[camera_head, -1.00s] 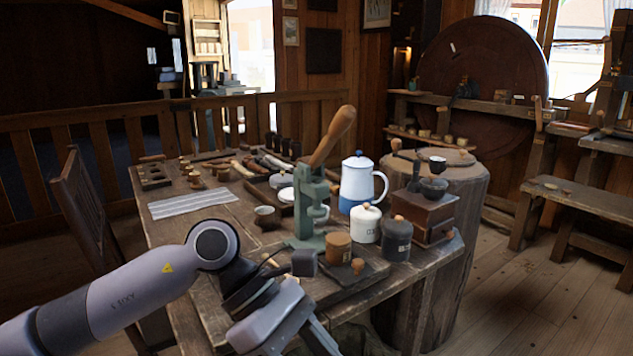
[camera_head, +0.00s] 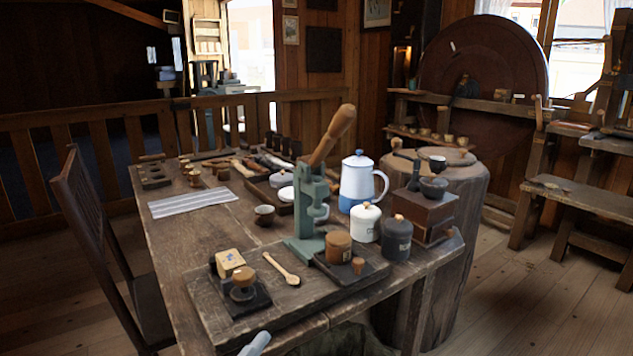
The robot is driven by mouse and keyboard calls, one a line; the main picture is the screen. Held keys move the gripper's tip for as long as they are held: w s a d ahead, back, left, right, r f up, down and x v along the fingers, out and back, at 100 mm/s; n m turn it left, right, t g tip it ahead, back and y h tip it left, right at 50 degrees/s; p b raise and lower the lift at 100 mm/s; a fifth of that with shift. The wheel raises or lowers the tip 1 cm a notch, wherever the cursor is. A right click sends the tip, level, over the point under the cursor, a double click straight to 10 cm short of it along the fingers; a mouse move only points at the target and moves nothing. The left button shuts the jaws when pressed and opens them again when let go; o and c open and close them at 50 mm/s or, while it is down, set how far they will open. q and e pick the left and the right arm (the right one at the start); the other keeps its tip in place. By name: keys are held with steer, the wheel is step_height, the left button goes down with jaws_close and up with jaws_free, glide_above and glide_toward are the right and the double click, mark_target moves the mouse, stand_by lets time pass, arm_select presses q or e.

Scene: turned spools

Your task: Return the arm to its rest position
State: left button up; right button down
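Only a small light grey piece of my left arm (camera_head: 256,344) shows at the bottom edge of the head view. The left gripper's fingers are out of view. My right arm and gripper are not in view. The wooden table (camera_head: 180,240) is uncovered by the arm. On its near end, a dark tray (camera_head: 262,299) holds a wooden-handled tamper (camera_head: 242,283) and a pale yellowish block (camera_head: 229,262). A wooden spoon (camera_head: 282,269) lies beside them. A green lever press (camera_head: 307,215) stands upright behind.
A brown canister (camera_head: 338,245), a white canister (camera_head: 367,223), a dark canister (camera_head: 397,239), a white and blue pot (camera_head: 357,182) and a wooden grinder (camera_head: 420,214) stand on the table's right. A chair (camera_head: 95,235) is at the left. Floor at the right is open.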

arm_select(q)
steer(key=s+a+f+n+g+y, duration=0.45)
steer(key=s+a+f+n, duration=0.2)
steer(key=f, duration=0.45)
steer(key=s+a+f+n+g+y, duration=0.3)
steer(key=s+a+f+n+y, duration=0.2)
steer(key=s+f+n, duration=0.45)
step_height(320, 180, up, 8)
steer(key=w+a+m+p, duration=0.1)
steer(key=a+p, duration=0.1)
steer(key=p, duration=1.1)
steer(key=shift+r+m, duration=0.25)
steer(key=shift+m, duration=0.05)
steer(key=shift+y, duration=0.25)
